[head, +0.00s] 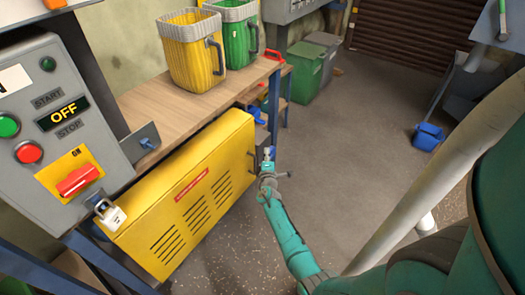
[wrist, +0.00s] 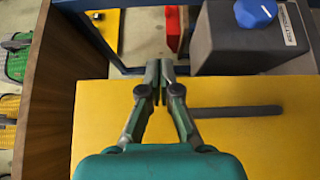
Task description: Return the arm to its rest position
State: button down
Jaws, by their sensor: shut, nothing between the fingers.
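My gripper (head: 267,154) is at the end of my teal arm (head: 287,235), in front of the right end of the yellow cabinet (head: 185,195) in the head view. In the wrist view my gripper (wrist: 160,75) has its fingertips together with nothing between them. Behind the fingers is the cabinet's yellow surface (wrist: 230,145), with a dark bar (wrist: 237,112) on it to the right of the fingers. I cannot tell whether the gripper touches the cabinet.
A wooden bench (head: 165,103) holds a yellow bucket (head: 190,55) and a green bucket (head: 238,35). A grey control panel (head: 98,118) reads OFF at left. A grey box (wrist: 250,42) with a blue knob (wrist: 256,12) is beyond my fingers. The floor (head: 345,135) to the right is open.

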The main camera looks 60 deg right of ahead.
jog(key=s, duration=0.8)
jog(key=shift+a, duration=0.1)
jog(key=s+a+f+m+t+y, duration=0.1)
jog(key=s+a+f+y, duration=0.15)
jog(key=a, duration=0.65)
jog(key=s+a+f+y, duration=0.1)
jog(key=s+a+f, duration=0.15)
jog(key=a, duration=0.65)
jog(key=s+a+r+m+t+y, duration=0.1)
jog(key=s+a+y, duration=0.25)
jog(key=a, duration=0.45)
jog(key=s+a+m+t+y, duration=0.1)
jog(key=s+a+y, duration=0.1)
jog(key=s+a, duration=0.5)
jog(key=s+a+r+m+t+y, duration=0.1)
jog(key=s+a+r+y, duration=0.1)
jog(key=s+a+r, duration=0.3)
jog(key=s+a+r+y, duration=0.2)
jog(key=s+a+r, duration=0.1)
jog(key=a+r, duration=0.3)
jog(key=s+a+r+m+y, duration=0.1)
jog(key=s+a+r, duration=0.1)
jog(key=r, duration=0.3)
jog(key=s+a+r+m+y, duration=0.1)
jog(key=s+a+r, duration=0.1)
jog(key=s+r, duration=0.2)
notch_tip(320, 180, up, 2)
jog(key=shift+r+m+t, duration=0.15)
jog(key=shift+m+t, duration=0.25)
